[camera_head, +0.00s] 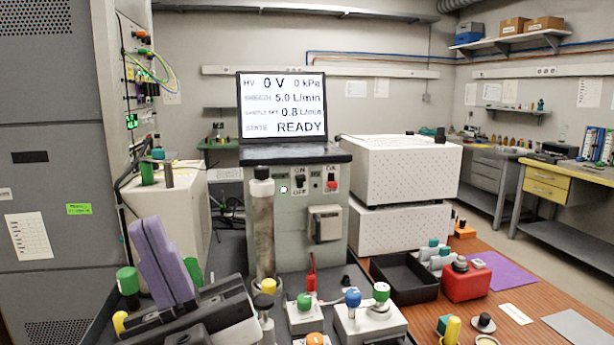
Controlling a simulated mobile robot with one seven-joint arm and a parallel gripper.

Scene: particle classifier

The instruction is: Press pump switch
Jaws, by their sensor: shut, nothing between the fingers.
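The grey-green instrument (290,235) stands in the middle, with a black top slab. Its front panel has a black rocker switch (300,181) marked ON and OFF, and a red-and-black switch (332,181) to its right. I cannot read the labels above them, so which one is the pump switch is unclear. A small white round lamp (284,189) is left of the black switch. My gripper (151,222) is at the lower left, with purple fingers side by side, shut and empty, pointing up. It appears left of the panel and apart from both switches.
The screen (283,106) reads 0 V, 0 kPa, 5.0 L/min, 0.8 L/min and READY. A tall clear column (263,228) stands before the panel's left side. White valve blocks (368,322) with coloured knobs stand in front. White perforated boxes (402,229) are to the right.

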